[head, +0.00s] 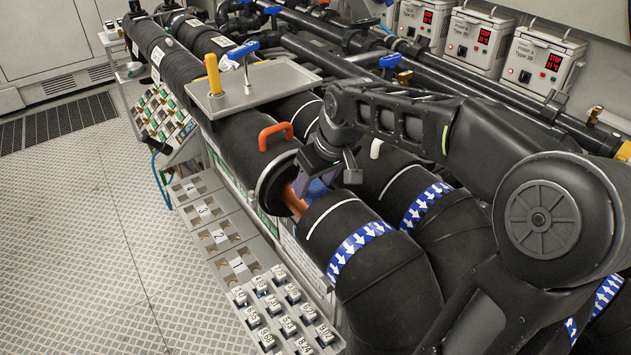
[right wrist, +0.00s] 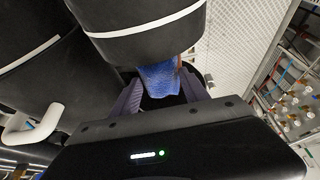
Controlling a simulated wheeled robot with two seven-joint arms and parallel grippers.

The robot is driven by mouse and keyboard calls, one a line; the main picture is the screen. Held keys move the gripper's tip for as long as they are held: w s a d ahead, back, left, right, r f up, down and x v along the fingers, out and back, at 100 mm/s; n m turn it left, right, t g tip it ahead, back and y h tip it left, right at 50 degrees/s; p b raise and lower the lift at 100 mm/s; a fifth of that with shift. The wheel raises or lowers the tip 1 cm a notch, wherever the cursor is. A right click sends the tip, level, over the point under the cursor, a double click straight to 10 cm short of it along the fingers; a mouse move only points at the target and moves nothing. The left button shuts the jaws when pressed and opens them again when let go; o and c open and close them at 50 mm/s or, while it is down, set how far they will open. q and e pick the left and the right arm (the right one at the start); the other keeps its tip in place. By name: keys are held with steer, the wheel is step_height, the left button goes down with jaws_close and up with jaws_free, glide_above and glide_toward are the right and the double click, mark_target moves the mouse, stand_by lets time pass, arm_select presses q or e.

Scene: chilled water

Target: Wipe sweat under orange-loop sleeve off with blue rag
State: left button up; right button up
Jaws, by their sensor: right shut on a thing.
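The orange loop (head: 275,135) stands on a black sleeve (head: 232,142) around the pipe. Beyond that sleeve's open end a short stretch of bare copper-coloured pipe (head: 293,203) shows, before the black sleeve with the blue arrow band. My right gripper (head: 322,186) is shut on the blue rag (head: 315,192) beside this bare stretch. In the right wrist view the rag (right wrist: 158,80) hangs out between the two fingers, close to the copper pipe. Whether the rag touches the pipe is hard to tell. Any sweat is too small to see. My left gripper is out of view.
A grey tray (head: 262,88) with a yellow-handled tool sits on the pipes behind. A neighbouring sleeve with a white loop (head: 376,148) lies close on the right. The floor at left is clear.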

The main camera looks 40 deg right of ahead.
steer(key=shift+w+f, duration=0.15)
steer(key=shift+w, duration=0.5)
steer(key=shift+s, duration=0.1)
steer(key=shift+s, duration=0.65)
steer(key=shift+w, duration=0.1)
steer(key=shift+w, duration=0.75)
steer(key=shift+r, duration=0.2)
steer(key=shift+s, duration=0.15)
